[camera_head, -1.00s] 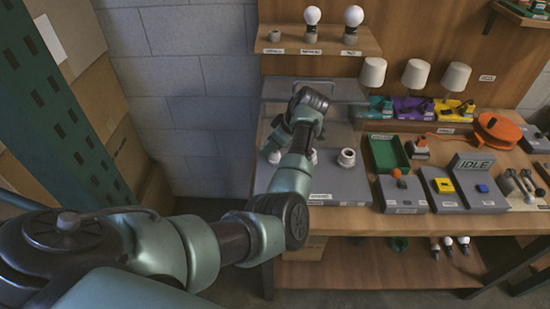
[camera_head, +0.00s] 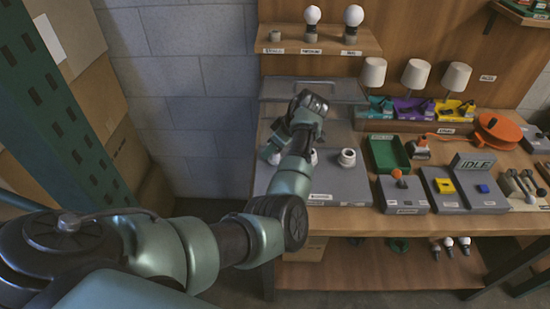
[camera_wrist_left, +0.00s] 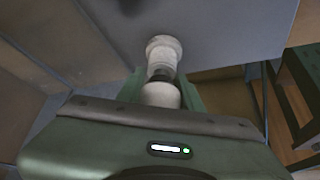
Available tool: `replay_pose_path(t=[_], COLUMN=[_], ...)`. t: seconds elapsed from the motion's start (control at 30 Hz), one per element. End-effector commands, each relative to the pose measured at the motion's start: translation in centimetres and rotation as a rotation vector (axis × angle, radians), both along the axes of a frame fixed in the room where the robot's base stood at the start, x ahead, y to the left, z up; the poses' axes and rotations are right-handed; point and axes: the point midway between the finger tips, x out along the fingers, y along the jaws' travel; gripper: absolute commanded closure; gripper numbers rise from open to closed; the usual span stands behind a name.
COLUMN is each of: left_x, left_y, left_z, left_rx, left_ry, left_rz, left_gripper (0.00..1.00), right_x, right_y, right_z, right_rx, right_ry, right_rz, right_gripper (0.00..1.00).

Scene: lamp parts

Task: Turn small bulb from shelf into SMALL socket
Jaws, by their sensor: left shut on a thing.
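My left gripper (camera_wrist_left: 160,92) is shut on the small white bulb (camera_wrist_left: 160,96) in the left wrist view. The bulb's dark base points at a round white socket (camera_wrist_left: 164,48) on the grey mat and lines up with it. I cannot tell how deep the base sits in it. In the head view my left gripper (camera_head: 271,151) is low over the mat's left part, mostly behind my own wrist, and the bulb is hidden there. A second, wider white socket (camera_head: 347,158) stands to the right on the mat. My right gripper is not in view.
The wooden shelf (camera_head: 290,47) has an empty holder (camera_head: 275,36) at left and two bulbs standing in holders. Three lamps, a green tray (camera_head: 380,148) and a grey box marked IDLE (camera_head: 474,167) are to the right. Bare mat (camera_head: 340,185) lies in front.

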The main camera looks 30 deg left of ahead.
Motion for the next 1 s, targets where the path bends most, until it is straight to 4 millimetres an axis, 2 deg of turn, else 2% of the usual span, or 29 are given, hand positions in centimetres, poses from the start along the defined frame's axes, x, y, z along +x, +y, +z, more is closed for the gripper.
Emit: replay_pose_path(t=[0.97,1.0], left_x=[-0.06,-0.06], left_y=[-0.02,-0.04], left_z=[-0.32,-0.33], left_rx=[-0.001,-0.001], left_ry=[0.002,0.002], left_rz=[0.001,0.0], left_gripper=[0.93,0.67], right_x=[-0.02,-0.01], right_y=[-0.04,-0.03], right_z=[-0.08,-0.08], right_rx=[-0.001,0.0], right_ry=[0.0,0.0], right_rz=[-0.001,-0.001], right_gripper=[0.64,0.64])
